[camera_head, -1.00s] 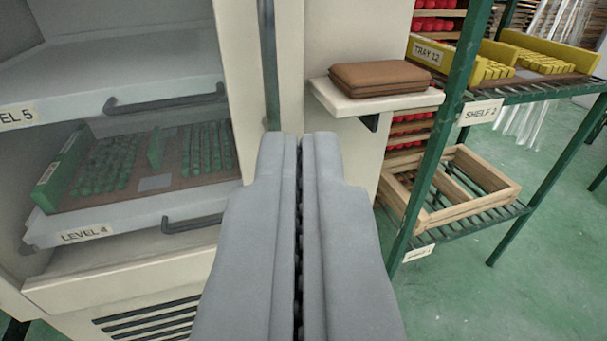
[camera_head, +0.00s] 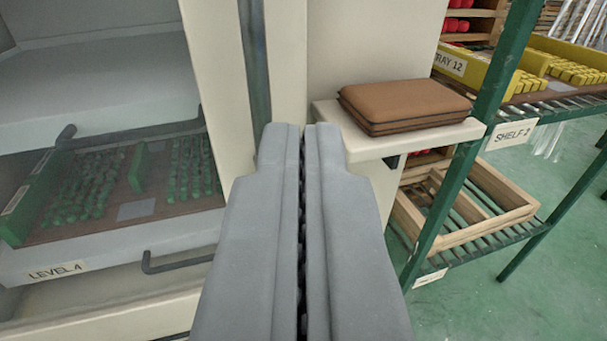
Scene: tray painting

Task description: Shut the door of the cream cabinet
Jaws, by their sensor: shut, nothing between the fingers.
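The cream cabinet (camera_head: 215,95) fills the left of the view with its front open. Inside are pale pull-out levels with dark handles; the one labelled LEVEL 4 (camera_head: 110,255) holds a tray of green pieces (camera_head: 135,185). A narrow dark glass strip (camera_head: 254,60) in a cream frame (camera_head: 285,55) stands at the cabinet's right side. It looks like the door seen nearly edge-on, standing open. My gripper (camera_head: 307,128) is shut and empty, its tips in front of the lower part of that frame. I cannot tell whether they touch it. The frame's lower part is hidden behind my fingers.
A brown folded case (camera_head: 405,105) lies on a small cream ledge (camera_head: 400,140) right of my fingertips. Further right stands a green rack (camera_head: 470,140) with a yellow tray labelled TRAY 12 (camera_head: 450,62) and a wooden frame (camera_head: 485,205). Green floor (camera_head: 570,270) is clear at right.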

